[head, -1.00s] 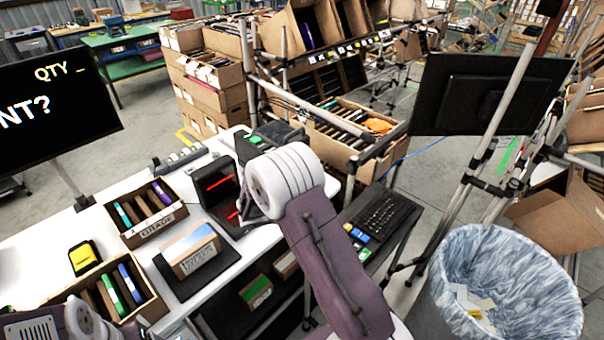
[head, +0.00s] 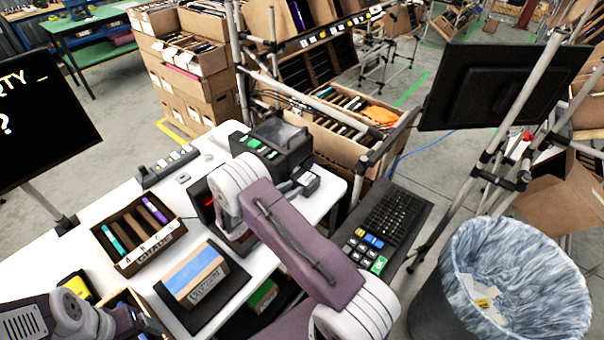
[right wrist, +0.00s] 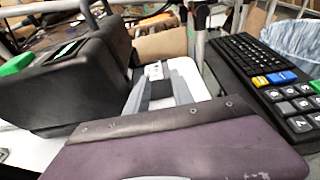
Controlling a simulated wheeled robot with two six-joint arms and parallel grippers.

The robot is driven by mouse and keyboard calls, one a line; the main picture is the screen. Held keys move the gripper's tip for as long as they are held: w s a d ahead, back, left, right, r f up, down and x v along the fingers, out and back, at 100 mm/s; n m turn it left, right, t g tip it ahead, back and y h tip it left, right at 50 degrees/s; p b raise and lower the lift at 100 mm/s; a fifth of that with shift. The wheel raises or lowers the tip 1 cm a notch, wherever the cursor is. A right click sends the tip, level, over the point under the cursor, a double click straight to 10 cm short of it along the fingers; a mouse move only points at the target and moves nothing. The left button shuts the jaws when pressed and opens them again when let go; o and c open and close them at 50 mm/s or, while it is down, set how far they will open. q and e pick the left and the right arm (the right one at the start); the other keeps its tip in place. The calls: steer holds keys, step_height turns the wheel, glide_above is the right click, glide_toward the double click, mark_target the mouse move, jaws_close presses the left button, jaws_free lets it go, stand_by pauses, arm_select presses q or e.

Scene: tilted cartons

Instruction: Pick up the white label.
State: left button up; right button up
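A small white patch with dark marks, which may be the white label (right wrist: 154,70), shows at the fingertips of my right gripper (right wrist: 163,86) in the right wrist view. The two grey fingers stand apart there. I cannot tell whether the patch touches them. In the head view my right gripper (head: 307,181) is partly hidden by its arm, over the table's right end beside a black printer-like box (head: 272,146). This box also shows at the left of the right wrist view (right wrist: 75,85). My left gripper (head: 128,321) is at the bottom left, its fingers unclear.
A keyboard (head: 390,217) and a coloured keypad (head: 366,249) lie right of the gripper. A bin with a clear liner (head: 515,270) stands at the lower right. A carton of folders (head: 335,132) is behind. A tilted carton (head: 195,279) sits on a black stand.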

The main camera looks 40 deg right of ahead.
mark_target(310, 178)
arm_select(q)
steer(key=shift+s+f+b, duration=0.3)
steer(key=shift+s+b, duration=0.05)
steer(key=shift+s, duration=0.25)
arm_select(e)
steer(key=x, duration=0.4)
steer(key=shift+w+d+f+b, duration=0.15)
steer(key=shift+d+f+b, duration=0.1)
steer(key=shift+f+b, duration=0.1)
steer(key=b+x, duration=0.1)
steer(key=x, duration=0.2)
steer(key=shift+d, duration=0.35)
steer(key=shift+w+d, duration=0.1)
steer(key=shift+d, duration=0.15)
arm_select(q)
steer(key=shift+w+f, duration=0.25)
steer(key=shift+f, duration=0.3)
steer(key=shift+w+f, duration=0.2)
steer(key=shift+f, duration=0.35)
arm_select(e)
steer(key=shift+w, duration=0.15)
arm_select(q)
steer(key=shift+s, duration=0.1)
arm_select(e)
steer(key=shift+a, duration=0.1)
jaws_close()
